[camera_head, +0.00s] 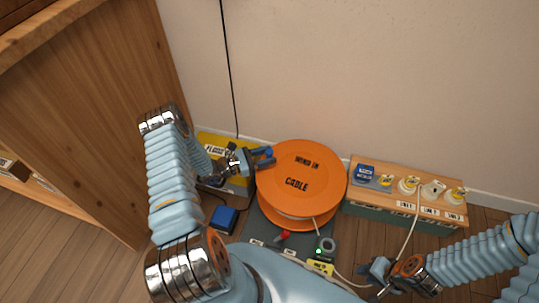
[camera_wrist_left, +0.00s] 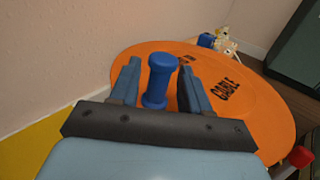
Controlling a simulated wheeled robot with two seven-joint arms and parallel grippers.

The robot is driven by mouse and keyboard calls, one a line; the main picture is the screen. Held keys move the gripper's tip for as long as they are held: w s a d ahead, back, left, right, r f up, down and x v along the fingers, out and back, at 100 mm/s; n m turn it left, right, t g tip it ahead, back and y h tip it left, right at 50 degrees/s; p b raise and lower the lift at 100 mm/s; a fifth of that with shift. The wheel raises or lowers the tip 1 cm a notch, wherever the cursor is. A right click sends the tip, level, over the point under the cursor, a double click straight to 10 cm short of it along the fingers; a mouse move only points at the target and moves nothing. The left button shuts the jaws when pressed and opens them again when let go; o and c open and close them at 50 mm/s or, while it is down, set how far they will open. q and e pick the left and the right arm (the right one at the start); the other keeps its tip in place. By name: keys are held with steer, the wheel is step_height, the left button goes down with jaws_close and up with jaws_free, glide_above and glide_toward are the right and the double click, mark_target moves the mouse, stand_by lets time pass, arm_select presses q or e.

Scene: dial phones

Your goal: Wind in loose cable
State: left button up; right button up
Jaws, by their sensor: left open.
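The orange cable reel (camera_head: 301,180), marked "WIND IN CABLE", stands on a dark base (camera_head: 262,238). Its blue crank knob (camera_wrist_left: 160,80) stands upright on the disc in the left wrist view. My left gripper (camera_head: 264,157) is open, with one finger on each side of the knob. The fingers look apart from it. In the left wrist view, the fingers (camera_wrist_left: 158,90) also frame the knob. White cable (camera_head: 347,281) runs from the reel's front toward my right gripper (camera_head: 374,272). Whether those jaws are shut on the cable cannot be told.
A wooden box (camera_head: 404,196) with several plugs and sockets stands right of the reel. A red lever (camera_head: 283,236) and a grey ring guide with green light (camera_head: 325,247) sit at the base's front. A wooden cabinet (camera_head: 95,100) stands left; a wall is behind.

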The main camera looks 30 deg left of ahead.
arm_select(q)
steer(key=shift+w+d, duration=0.4)
steer(key=shift+w, duration=0.05)
jaws_close()
steer(key=shift+s, duration=0.15)
